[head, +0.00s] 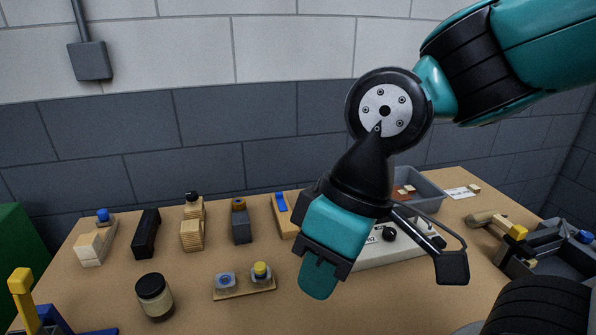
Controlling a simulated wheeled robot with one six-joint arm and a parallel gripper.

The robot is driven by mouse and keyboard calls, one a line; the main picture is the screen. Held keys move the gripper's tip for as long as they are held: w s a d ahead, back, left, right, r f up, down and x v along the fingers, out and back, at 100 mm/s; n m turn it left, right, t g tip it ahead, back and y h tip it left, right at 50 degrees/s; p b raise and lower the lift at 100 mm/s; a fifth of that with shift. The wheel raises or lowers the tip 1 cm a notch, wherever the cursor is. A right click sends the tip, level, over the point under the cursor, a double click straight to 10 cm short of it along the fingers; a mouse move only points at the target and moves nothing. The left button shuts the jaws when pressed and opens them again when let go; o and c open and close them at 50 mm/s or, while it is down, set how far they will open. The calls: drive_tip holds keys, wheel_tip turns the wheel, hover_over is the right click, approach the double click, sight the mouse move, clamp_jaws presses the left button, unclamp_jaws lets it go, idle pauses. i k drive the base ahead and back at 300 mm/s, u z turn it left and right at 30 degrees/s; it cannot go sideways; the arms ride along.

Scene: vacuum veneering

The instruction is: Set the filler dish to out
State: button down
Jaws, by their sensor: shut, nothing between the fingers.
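A small wooden board (246,293) lies on the table at the lower middle. A pale blue-grey dish (226,281) sits on its left part and a small dish with a yellow knob-like top (261,271) on its right part. I cannot tell for sure which is the filler dish, and no in or out marking is legible. My gripper (318,283) is shut and empty, pointing down, to the right of the board in the picture. It hides part of the table and of a pale control box (390,250) behind it.
A dark-lidded jar (155,297) stands left of the board. Several wooden and black blocks or tools (191,233) line the back. A grey bin (425,190) is at back right, a brush (495,222) and a dark tray (520,262) at right, blue-yellow clamps (25,300) at front left.

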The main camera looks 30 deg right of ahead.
sight(437, 240)
drive_tip(key=z, duration=0.35)
drive_tip(key=k, duration=0.75)
drive_tip(key=z, duration=0.65)
drive_tip(key=i, duration=0.45)
